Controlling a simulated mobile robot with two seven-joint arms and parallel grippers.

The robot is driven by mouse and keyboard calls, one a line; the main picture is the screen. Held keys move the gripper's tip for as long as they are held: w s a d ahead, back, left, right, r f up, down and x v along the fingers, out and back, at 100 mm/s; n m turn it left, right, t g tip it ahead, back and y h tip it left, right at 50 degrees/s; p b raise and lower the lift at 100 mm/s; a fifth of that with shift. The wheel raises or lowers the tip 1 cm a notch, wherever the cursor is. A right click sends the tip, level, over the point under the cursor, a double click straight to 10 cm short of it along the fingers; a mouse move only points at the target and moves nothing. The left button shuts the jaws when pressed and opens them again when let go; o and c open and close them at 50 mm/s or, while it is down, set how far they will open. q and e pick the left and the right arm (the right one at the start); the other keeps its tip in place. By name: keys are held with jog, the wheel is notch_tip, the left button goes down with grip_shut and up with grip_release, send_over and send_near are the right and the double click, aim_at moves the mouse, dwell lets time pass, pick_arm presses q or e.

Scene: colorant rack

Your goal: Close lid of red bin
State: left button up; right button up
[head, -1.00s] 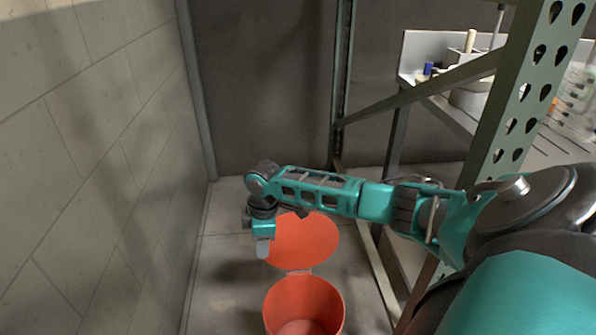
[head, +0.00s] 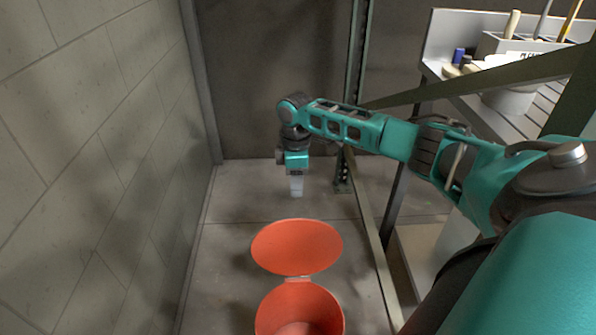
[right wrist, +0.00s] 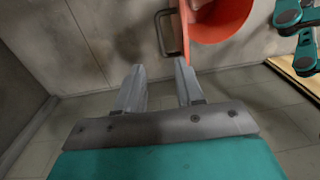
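The red bin (head: 300,312) stands on the floor at the bottom of the head view, its top open. Its round red lid (head: 297,246) is swung open, out past the bin's far side, joined by a hinge at the rim. My right gripper (head: 296,187) points down past the lid's far edge, apart from it. In the right wrist view its two fingers (right wrist: 160,88) are spread with nothing between them. The red bin (right wrist: 222,18) shows at the top of that view, with the lid seen nearly edge-on beside it. My left gripper is not in view.
A block wall (head: 90,170) runs along the left. A green metal rack post (head: 358,90) and a shelf with a white tub (head: 512,96) stand on the right. Bare floor (head: 240,195) lies around the lid.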

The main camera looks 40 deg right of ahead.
jog(key=b, duration=0.3)
send_near(297, 244)
jog(key=w+d, duration=0.2)
jog(key=w, duration=0.1)
jog(key=shift+w+d+r, duration=0.1)
jog(key=shift+d+r, duration=0.3)
notch_tip(297, 244, down, 3)
jog(key=shift+f+b, duration=0.25)
jog(key=shift+b, duration=0.25)
jog(key=shift+f, duration=0.45)
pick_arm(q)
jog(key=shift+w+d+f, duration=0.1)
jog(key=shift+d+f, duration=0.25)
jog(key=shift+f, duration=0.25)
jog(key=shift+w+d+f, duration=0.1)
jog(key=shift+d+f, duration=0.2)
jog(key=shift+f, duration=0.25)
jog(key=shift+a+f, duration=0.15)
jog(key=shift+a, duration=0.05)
pick_arm(e)
grip_shut()
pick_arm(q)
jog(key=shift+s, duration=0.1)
